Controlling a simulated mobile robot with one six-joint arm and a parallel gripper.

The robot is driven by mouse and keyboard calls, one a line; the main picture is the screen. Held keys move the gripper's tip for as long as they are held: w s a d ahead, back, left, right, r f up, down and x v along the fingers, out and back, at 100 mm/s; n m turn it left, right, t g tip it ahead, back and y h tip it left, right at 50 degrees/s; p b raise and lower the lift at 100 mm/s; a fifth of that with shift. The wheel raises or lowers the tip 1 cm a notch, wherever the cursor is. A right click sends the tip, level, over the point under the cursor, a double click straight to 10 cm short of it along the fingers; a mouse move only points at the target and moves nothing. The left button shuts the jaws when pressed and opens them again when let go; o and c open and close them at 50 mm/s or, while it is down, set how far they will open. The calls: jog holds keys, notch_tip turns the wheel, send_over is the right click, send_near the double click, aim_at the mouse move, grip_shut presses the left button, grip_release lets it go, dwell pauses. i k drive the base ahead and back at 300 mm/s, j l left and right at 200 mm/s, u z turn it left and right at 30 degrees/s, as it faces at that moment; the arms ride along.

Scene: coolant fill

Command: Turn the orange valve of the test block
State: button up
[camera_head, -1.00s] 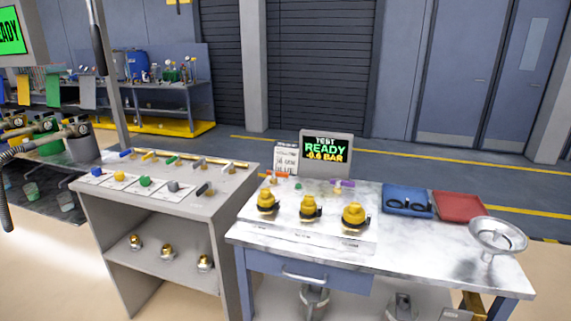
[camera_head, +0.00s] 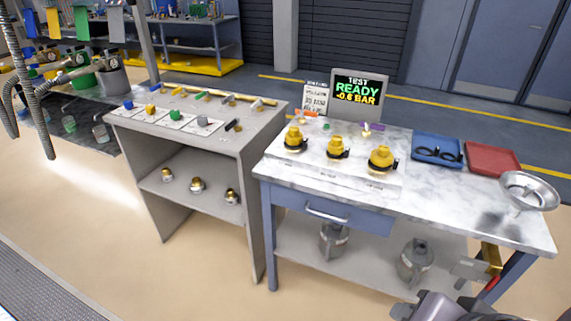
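The test block (camera_head: 330,172) is a pale panel on the marble-topped table, with several yellow-capped fittings along it. The orange valve (camera_head: 306,113) is a small orange handle at its back left, behind the left yellow cap (camera_head: 295,138). It lies roughly crosswise and is too small to read its exact angle. A purple handle (camera_head: 372,127) sits at the back right. Grey parts of my arm show at the bottom right edge. My gripper (camera_head: 478,270) seems to be the grey and gold piece before the table's right front, well away from the valve. Its fingers are unclear.
A screen (camera_head: 358,90) behind the block reads "TEST READY -0.6 BAR". Blue (camera_head: 437,142) and red (camera_head: 492,158) trays and a metal bowl (camera_head: 528,190) stand to the right. A grey shelf unit (camera_head: 190,145) stands left. Floor in front is clear.

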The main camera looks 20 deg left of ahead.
aim_at(302, 112)
jog(key=i+j+u, duration=0.35)
jog(key=i+j, duration=0.5)
